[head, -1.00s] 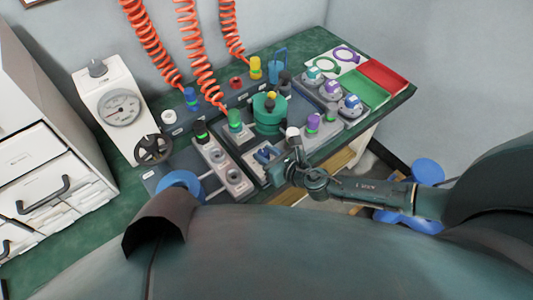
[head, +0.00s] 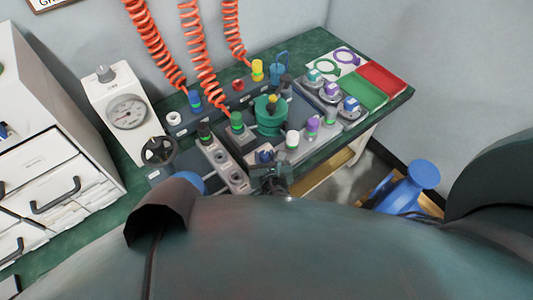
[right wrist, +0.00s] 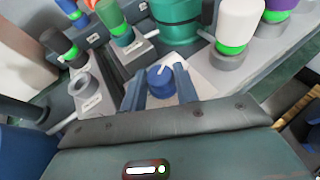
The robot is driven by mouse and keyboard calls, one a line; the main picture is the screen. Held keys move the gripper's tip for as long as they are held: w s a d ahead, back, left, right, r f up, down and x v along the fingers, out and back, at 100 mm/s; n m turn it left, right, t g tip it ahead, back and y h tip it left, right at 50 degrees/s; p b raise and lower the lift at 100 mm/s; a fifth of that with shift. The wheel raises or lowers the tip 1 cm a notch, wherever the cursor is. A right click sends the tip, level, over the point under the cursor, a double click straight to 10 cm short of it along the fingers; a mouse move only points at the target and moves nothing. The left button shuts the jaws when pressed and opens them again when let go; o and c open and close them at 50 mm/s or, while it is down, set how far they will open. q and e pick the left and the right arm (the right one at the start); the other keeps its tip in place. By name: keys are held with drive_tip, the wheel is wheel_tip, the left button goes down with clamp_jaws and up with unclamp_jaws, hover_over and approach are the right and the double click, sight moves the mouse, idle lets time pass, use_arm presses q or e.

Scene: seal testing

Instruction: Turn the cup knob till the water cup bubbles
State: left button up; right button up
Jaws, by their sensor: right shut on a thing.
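The blue knob (head: 264,156), which I take for the cup knob, sits on a light plate at the bench's front edge. A white line runs across its top in the right wrist view (right wrist: 160,77). My right gripper (right wrist: 160,85) is shut on it, one finger on each side; in the head view the gripper (head: 267,168) is partly hidden. A green round vessel (head: 269,118), likely the water cup, stands just behind the knob. I cannot make out water or bubbles in it. My left gripper is not in view.
A white-capped fitting (head: 292,139) and a purple-capped one (head: 312,127) stand right of the knob. A green-capped fitting (head: 237,122) stands to its left. A gauge box (head: 126,112) is at the left; red and green trays (head: 383,76) are at the right.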

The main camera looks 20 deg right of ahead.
drive_tip(key=m+h, duration=0.1)
drive_tip(key=m+g+h, duration=0.1)
drive_tip(key=h, duration=0.1)
drive_tip(key=m+h, duration=0.1)
drive_tip(key=m, duration=0.1)
drive_tip(key=shift+w+a+b, duration=0.1)
drive_tip(key=shift+a+b, duration=0.2)
drive_tip(key=shift+a, duration=0.05)
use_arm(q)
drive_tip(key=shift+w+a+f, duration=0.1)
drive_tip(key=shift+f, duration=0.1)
use_arm(e)
drive_tip(key=shift+m+g+h, duration=0.7)
drive_tip(key=shift+m+h, duration=0.1)
drive_tip(key=shift+h, duration=0.3)
use_arm(q)
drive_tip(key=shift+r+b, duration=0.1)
drive_tip(key=shift+b, duration=0.2)
use_arm(e)
drive_tip(key=shift+w, duration=0.1)
drive_tip(key=o, duration=0.8)
drive_tip(key=shift+o, duration=0.8)
